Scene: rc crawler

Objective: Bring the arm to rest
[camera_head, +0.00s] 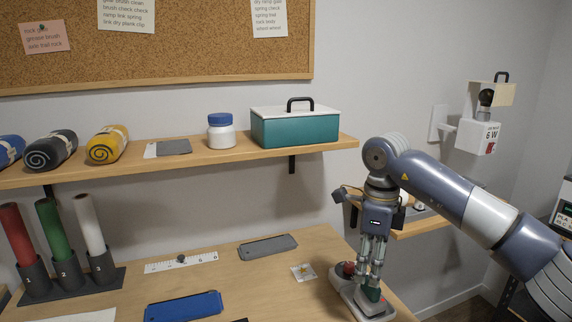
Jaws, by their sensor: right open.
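My right arm reaches in from the right edge, and its right gripper (370,278) points down at the right end of the workbench. The jaws are open. The fingertips are at a small grey device (372,308) with a dark red knob (347,268) and a dark green part (372,293). The green part is low between or just behind the fingers; I cannot tell whether they touch it. My left gripper is not in view.
The workbench (225,262) carries a blue plate (183,306), a grey plate (268,245), a numbered strip (180,262) and a small packet (303,272). Above, a shelf (225,157) holds a teal toolbox (295,129), a jar (221,135) and rolls. A white wall box (477,136) stands behind my arm.

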